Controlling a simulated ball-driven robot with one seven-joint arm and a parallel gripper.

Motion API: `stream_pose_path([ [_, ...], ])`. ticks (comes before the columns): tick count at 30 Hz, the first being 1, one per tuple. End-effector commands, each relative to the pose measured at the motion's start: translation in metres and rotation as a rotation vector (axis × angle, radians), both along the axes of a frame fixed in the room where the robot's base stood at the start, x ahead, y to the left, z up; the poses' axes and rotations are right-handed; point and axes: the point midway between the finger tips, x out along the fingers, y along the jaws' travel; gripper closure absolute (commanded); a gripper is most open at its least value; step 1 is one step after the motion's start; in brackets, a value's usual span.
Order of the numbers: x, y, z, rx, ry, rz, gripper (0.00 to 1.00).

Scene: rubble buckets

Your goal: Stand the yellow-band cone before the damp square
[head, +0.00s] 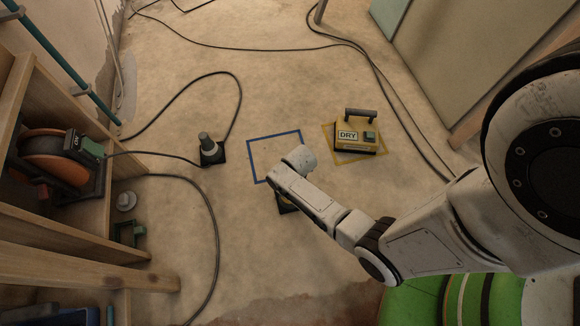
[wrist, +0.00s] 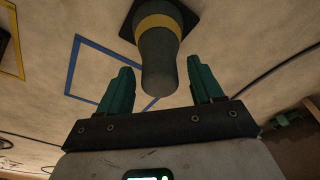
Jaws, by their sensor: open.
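In the wrist view a dark cone with a yellow band (wrist: 158,22) stands on a black square base. Its rounded tip points toward my open gripper (wrist: 159,66) and shows between the two green fingers, with gaps on both sides. In the head view my arm hides most of this cone, and only its dark base (head: 285,205) shows below the link. My fingers are hidden there. A blue-outlined square (head: 250,160) lies empty on the floor just beyond the cone; its outline also shows in the wrist view (wrist: 72,65). I cannot tell dampness inside it.
Another dark cone with a grey top (head: 208,147) stands left of the blue square. A yellow box marked DRY (head: 355,136) sits in a yellow-outlined square (head: 328,145) to the right. Black cables (head: 213,215) cross the floor. A wooden shelf (head: 110,215) stands left.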

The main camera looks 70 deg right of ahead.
Motion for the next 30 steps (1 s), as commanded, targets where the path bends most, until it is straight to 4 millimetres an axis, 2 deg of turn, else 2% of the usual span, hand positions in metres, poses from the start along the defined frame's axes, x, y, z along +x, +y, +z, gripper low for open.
stream_pose_path([
  [5,0.000,0.000,0.003,0.000,0.000,0.000,0.34],
  [8,-0.001,0.000,0.013,0.000,-0.001,0.000,0.34],
  [21,-0.013,0.002,0.097,0.000,-0.001,0.001,0.34],
  [30,-0.017,0.004,0.124,0.001,0.000,0.002,0.34],
])
